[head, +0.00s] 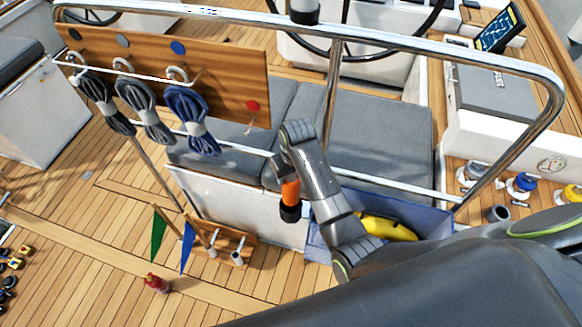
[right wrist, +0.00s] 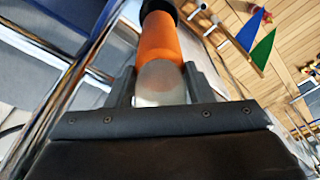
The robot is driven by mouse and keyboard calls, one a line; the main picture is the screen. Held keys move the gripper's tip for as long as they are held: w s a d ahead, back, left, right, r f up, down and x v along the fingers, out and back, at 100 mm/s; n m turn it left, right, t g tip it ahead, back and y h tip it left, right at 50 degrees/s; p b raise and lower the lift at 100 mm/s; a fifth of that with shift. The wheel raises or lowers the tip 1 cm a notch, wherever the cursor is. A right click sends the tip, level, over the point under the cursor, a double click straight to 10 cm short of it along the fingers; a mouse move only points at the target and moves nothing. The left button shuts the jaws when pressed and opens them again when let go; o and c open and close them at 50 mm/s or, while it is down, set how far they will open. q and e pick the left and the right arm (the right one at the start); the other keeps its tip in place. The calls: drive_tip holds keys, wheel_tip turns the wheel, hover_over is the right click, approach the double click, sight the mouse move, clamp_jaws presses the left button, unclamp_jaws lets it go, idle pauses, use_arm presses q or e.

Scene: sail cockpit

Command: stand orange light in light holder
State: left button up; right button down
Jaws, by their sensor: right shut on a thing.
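The orange light (head: 290,192) hangs below my right gripper (head: 282,168), dark end down, near the middle of the head view. In the right wrist view the orange light (right wrist: 160,42) sits between the two fingers of my right gripper (right wrist: 160,75), with its clear end toward the palm and its black end away. The right gripper is shut on it, and the light is clear of the deck. A grey open cup (head: 498,214) stands at the right among small lamps; I cannot tell if it is the light holder. My left gripper is not in view.
A steel rail (head: 400,40) arches over the area. A wooden rack (head: 228,245) with green and blue flags stands at lower left. A blue bin (head: 432,222) holds a yellow thing (head: 388,228). A blue lamp (head: 520,185) and a yellow one (head: 574,192) stand right. A red object (head: 157,284) is on deck.

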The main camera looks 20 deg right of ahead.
drive_tip(key=shift+s+f, duration=0.1)
drive_tip(key=shift+f, duration=0.6)
wheel_tip(320, 180, down, 2)
drive_tip(key=shift+f+b, duration=0.1)
drive_tip(key=shift+b, duration=0.4)
drive_tip(key=shift+f+b, duration=0.6)
drive_tip(key=shift+f, duration=1.05)
drive_tip(key=c, duration=0.6)
unclamp_jaws()
